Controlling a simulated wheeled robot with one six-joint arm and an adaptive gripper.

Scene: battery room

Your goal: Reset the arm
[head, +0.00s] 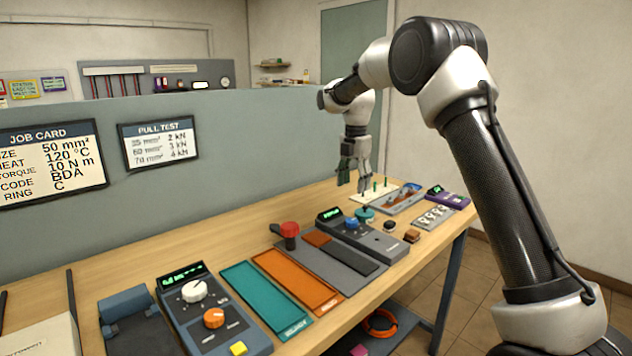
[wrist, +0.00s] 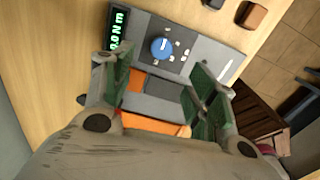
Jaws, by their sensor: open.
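My gripper (head: 352,184) hangs over the back of the bench, fingers pointing down, in the head view. In the wrist view my gripper (wrist: 162,85) has its green-padded fingers spread apart with nothing between them. Below and beyond them is a dark grey unit (wrist: 205,50) with a blue knob (wrist: 161,48) and a green display reading about 0.0 N m. The same unit shows in the head view (head: 372,238), to the right of the gripper's line. The arm reaches from the right side of the head view, bent at the elbow.
The wooden bench (head: 225,232) carries a red knob (head: 290,229), an orange tray (head: 297,281), a teal tray (head: 266,300) and a control unit (head: 222,318) with white and orange knobs. A grey partition (head: 250,140) runs behind.

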